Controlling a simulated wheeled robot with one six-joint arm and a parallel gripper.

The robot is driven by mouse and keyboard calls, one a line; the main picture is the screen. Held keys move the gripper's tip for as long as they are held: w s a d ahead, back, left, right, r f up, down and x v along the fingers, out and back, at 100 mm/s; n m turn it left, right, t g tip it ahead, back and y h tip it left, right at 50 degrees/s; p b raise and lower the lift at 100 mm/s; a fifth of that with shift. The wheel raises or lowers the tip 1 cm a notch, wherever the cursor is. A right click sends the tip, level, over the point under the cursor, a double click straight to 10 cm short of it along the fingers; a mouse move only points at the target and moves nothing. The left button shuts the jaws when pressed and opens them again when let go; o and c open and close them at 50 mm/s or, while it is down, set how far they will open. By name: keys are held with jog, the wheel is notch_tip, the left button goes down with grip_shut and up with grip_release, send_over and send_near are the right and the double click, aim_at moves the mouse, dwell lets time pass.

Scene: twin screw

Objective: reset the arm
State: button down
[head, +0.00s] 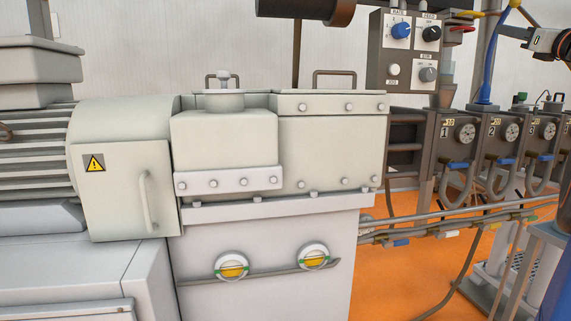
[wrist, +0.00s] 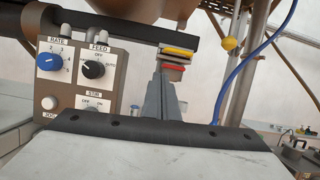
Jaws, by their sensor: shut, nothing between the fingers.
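My gripper (head: 504,32) shows small and dark at the top right edge of the head view, with a light and dark part of my arm (head: 550,41) behind it. It points left, toward the control panel. It is shut and empty, apart from the panel. The rest of my arm is out of frame. The grey-brown control panel (head: 403,50) has a blue RATE knob, a black FEED knob, a STIR switch and a white JOG button. It also stands at the left of the wrist view (wrist: 122,64).
Red and yellow parts (head: 461,28) sit right of the panel, and a blue hose (head: 487,66) hangs beside my gripper. Numbered gauge boxes (head: 462,135) line the right side below. The pale machine housing (head: 330,150) fills the middle. Orange floor (head: 410,275) shows at lower right.

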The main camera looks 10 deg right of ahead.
jog(key=w+a+f+n+g+y, duration=0.25)
jog(key=a+f+n, duration=0.25)
jog(key=a+f, duration=0.55)
jog(key=s+a+f+n+g, duration=0.3)
jog(key=a+f+n+g, duration=0.15)
jog(key=a+f, duration=0.6)
jog(key=s+a+f+n+g, duration=0.3)
jog(key=a+f+n, duration=0.3)
jog(key=a+f, duration=0.45)
jog(key=s+a+f+n+g, duration=0.2)
jog(key=s+a+f+n, duration=0.2)
jog(key=s+f, duration=0.25)
jog(key=s+a+f+n+g, duration=0.2)
jog(key=s+a+f+n, duration=0.25)
jog(key=f, duration=0.35)
jog(key=s+f+n+g+h, duration=0.3)
jog(key=s+f+n, duration=0.7)
jog(key=s+f, duration=0.5)
notch_tip(320, 180, down, 2)
jog(key=shift+s+d+f+h, duration=0.1)
jog(key=shift+s+d+h, duration=0.2)
jog(key=shift+h, duration=0.35)
jog(key=shift+w, duration=0.1)
